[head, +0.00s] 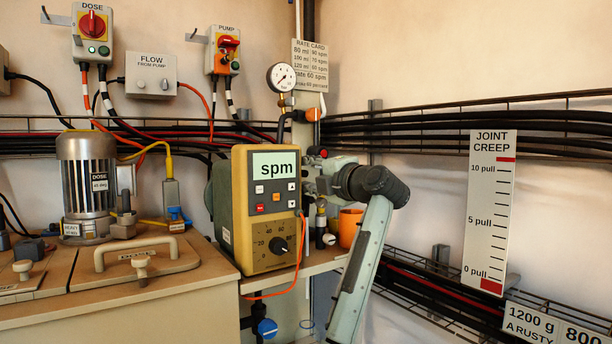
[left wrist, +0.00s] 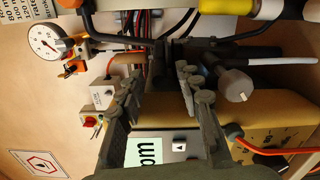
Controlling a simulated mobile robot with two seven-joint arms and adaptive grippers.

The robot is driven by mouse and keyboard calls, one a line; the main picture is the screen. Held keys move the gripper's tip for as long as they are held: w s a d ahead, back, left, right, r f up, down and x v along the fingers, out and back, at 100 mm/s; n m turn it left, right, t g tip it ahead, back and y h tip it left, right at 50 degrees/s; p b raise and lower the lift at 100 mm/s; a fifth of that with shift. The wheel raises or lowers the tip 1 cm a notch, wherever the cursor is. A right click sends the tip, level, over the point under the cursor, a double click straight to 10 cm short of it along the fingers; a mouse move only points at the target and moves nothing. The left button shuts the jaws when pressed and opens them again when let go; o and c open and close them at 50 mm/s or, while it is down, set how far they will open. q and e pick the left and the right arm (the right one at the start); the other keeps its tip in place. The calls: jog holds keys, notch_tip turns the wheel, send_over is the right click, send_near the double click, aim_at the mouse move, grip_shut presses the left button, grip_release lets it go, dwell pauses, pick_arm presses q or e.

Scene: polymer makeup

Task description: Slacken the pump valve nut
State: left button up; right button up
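The yellow-fronted pump (head: 270,205) stands on a shelf, its display reading "spm"; its casing also shows in the left wrist view (left wrist: 228,118). My left gripper (head: 316,184) is just right of the pump's upper side, partly hidden in the head view. In the left wrist view its two fingers (left wrist: 162,74) are apart, with dark fittings beyond and between their tips. I cannot clearly make out the valve nut among these fittings, nor whether a finger touches it. A grey rounded knob (left wrist: 236,84) is right of the fingers. My right gripper is not in view.
A pressure gauge (head: 281,77) on a pipe stands above the pump. An orange cup (head: 350,227) is near my left arm. Cables in wire trays (head: 450,140) run along the walls. A wooden-topped cabinet (head: 120,270) with a motor (head: 87,180) fills the left.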

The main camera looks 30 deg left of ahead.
pick_arm(q)
jog(key=shift+w+a, duration=0.1)
jog(key=shift+a, duration=0.05)
jog(key=shift+c, duration=0.5)
grip_shut()
